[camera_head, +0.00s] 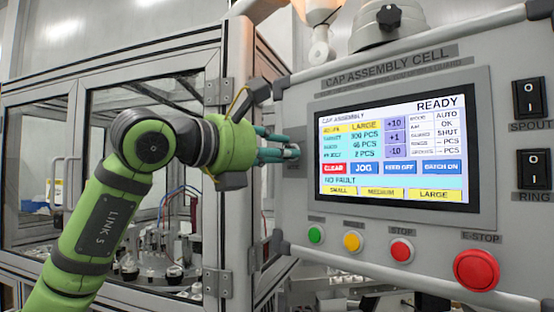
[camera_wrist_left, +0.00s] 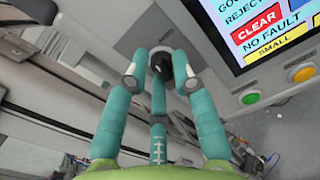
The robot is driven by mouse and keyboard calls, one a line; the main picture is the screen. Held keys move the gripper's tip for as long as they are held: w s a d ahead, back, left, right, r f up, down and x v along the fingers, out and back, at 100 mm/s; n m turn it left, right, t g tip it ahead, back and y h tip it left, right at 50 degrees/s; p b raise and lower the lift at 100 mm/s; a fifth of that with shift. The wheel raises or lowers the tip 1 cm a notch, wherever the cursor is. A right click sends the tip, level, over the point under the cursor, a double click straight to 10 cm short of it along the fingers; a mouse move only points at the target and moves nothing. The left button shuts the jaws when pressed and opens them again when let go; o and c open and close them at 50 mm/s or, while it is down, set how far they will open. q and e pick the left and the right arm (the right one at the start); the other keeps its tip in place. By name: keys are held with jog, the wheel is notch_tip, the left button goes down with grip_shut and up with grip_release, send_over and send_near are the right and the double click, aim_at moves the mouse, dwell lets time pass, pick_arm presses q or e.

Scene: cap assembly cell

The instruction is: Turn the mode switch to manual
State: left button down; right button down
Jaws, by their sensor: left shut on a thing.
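The mode switch is a small black knob (camera_wrist_left: 179,68) on a grey plate at the left edge of the control panel. In the left wrist view it sits between the teal fingertips of my left gripper (camera_wrist_left: 160,75). In the head view my left gripper (camera_head: 288,152) reaches the panel's left edge from the left, its fingers shut on the knob and mostly hiding it. The knob's pointing direction and label cannot be read. The screen (camera_head: 395,150) shows READY, NO FAULT and a status list with AUTO at its top. My right gripper is not in view.
Green (camera_head: 316,235), yellow (camera_head: 352,241) and red STOP (camera_head: 401,250) buttons and a large red E-STOP (camera_head: 476,270) lie below the screen. SPOUT (camera_head: 529,97) and RING (camera_head: 534,170) rocker switches are at the right. A framed glass enclosure (camera_head: 215,150) stands behind my left arm.

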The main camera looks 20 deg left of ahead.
pick_arm(q)
jog(key=n+b, duration=0.1)
jog(key=n, duration=0.3)
jog(key=n+b, duration=0.2)
jog(key=n, duration=0.2)
jog(key=n+b, duration=0.1)
jog(key=n, duration=0.3)
jog(key=shift+s+a+r+b, duration=0.1)
jog(key=shift+a+r+b, duration=0.15)
jog(key=shift+r+b, duration=0.1)
dwell(0.4)
jog(key=c, duration=1.1)
grip_release()
jog(key=shift+o, duration=0.2)
jog(key=shift+f, duration=0.1)
jog(key=shift+f, duration=0.1)
jog(key=v, duration=1.2)
